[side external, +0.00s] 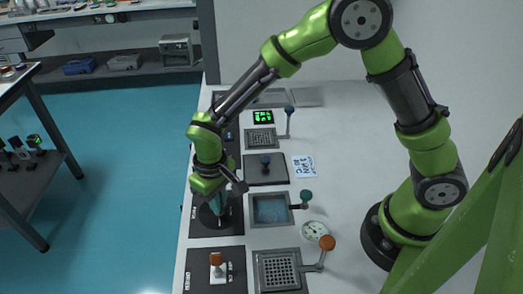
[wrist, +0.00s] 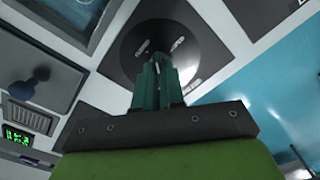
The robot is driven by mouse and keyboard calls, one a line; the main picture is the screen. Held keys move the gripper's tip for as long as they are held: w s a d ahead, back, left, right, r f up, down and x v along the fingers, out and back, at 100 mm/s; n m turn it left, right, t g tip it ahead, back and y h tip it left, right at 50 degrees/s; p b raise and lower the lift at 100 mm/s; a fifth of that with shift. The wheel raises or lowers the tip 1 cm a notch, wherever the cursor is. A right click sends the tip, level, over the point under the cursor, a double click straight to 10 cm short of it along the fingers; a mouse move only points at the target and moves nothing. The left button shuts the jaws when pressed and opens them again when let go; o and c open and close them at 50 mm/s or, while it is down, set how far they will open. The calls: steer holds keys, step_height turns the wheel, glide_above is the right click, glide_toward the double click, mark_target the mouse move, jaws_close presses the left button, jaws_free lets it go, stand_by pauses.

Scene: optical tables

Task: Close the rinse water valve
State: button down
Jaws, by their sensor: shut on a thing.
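The rinse water valve appears to be the round black dial (side external: 207,217) with a teal handle, on the dark panel left of the water basin. My gripper (side external: 218,203) points down over it and is shut on the handle. In the wrist view, the dial (wrist: 205,50) fills the top middle, with small white labels too blurred to read surely. My gripper (wrist: 158,82) is over the dial's near part there, with teal surfaces between dark mounts. The fingers hide much of the handle, so its exact angle cannot be told.
The water basin (side external: 271,209) has a teal-knobbed lever (side external: 306,195) at its right. An orange-handled valve (side external: 217,262) stands nearer the camera, beside a perforated drain tray (side external: 279,271). A round gauge (side external: 314,230) and a green display (side external: 263,117) are on the bench.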

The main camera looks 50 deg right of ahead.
steer(key=n, duration=0.3)
steer(key=shift+n, duration=2.3)
steer(key=c, duration=1.2)
jaws_free()
steer(key=shift+c, duration=0.2)
steer(key=shift+r, duration=0.1)
step_height(320, 180, up, 17)
